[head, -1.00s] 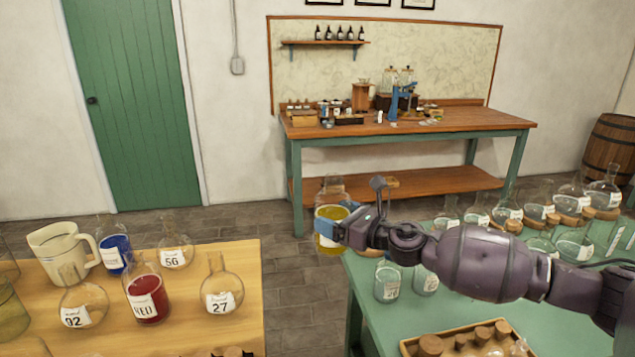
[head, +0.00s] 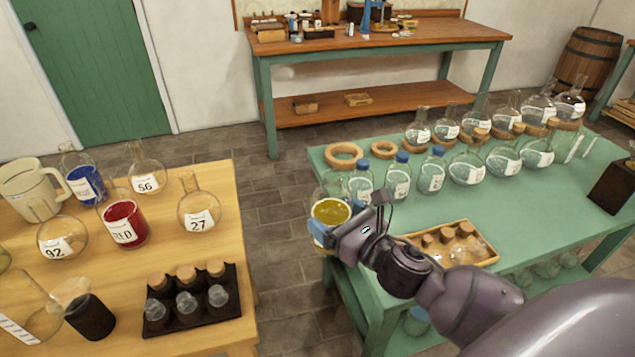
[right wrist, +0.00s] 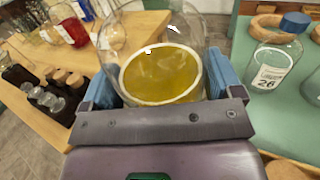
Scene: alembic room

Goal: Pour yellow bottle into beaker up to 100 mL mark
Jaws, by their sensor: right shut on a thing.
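The yellow bottle (head: 331,211) is a clear glass vessel with yellow liquid in it. My right gripper (head: 322,232) is shut on it and holds it over the gap between the wooden table and the green table. In the right wrist view the bottle (right wrist: 160,75) sits between the two blue fingers of the gripper (right wrist: 160,92). A clear conical glass vessel with white markings (head: 25,310), possibly the beaker, stands at the front left of the wooden table, cut by the picture edge. My left gripper is not in view.
The wooden table (head: 225,250) holds a cream jug (head: 30,190), a blue vessel (head: 86,185), a red one (head: 124,224), round flasks and a dark vial rack (head: 195,312). The green table (head: 480,215) holds several flasks, blue-capped bottles and a wooden tray (head: 485,250).

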